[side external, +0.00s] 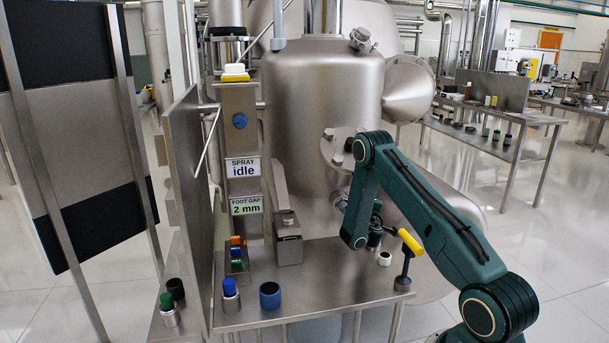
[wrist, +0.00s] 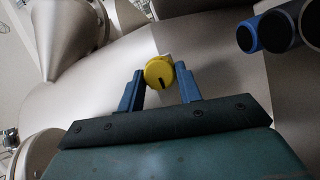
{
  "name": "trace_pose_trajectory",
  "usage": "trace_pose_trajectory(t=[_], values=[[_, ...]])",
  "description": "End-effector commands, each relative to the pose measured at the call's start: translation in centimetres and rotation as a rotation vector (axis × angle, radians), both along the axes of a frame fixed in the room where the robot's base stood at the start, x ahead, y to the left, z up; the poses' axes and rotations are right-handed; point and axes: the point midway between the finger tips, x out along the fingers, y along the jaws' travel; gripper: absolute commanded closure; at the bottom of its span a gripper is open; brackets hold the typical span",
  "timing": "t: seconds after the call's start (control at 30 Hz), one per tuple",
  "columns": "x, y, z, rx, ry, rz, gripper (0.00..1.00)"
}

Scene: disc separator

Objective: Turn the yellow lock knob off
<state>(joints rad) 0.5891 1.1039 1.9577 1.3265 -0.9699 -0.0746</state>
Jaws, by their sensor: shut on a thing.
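The yellow lock knob (wrist: 159,73) is round, with a dark mark on its face. It shows in the wrist view against the steel body of the machine. My gripper (wrist: 161,69) has its two blue fingers on the left and right sides of the knob, shut on it. In the side external view my arm reaches down to the front of the steel vessel (side external: 325,100). I cannot make out the lock knob there.
A yellow-gripped handle (side external: 410,242) on a dark post stands right of my wrist. A steel table (side external: 330,275) holds a blue cup (side external: 270,295) and small parts. Signs read SPRAY idle (side external: 243,167) and FOOT GAP 2 mm (side external: 245,205). Dark and blue cylinders (wrist: 277,28) show upper right in the wrist view.

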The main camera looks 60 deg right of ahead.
Motion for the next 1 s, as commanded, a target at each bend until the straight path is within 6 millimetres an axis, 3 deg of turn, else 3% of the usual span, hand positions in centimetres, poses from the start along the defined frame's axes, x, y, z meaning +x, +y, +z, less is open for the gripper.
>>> trace_pose_trajectory(t=[0.37,0.4,0.5,1.0], values=[[-0.04,-0.02,-0.02,-0.004,0.006,-0.001,0.88],[-0.04,-0.02,-0.02,-0.004,0.006,-0.001,0.58],[-0.05,-0.02,-0.01,-0.004,0.005,-0.001,0.44],[-0.05,-0.04,0.06,0.016,-0.016,-0.001,0.44]])
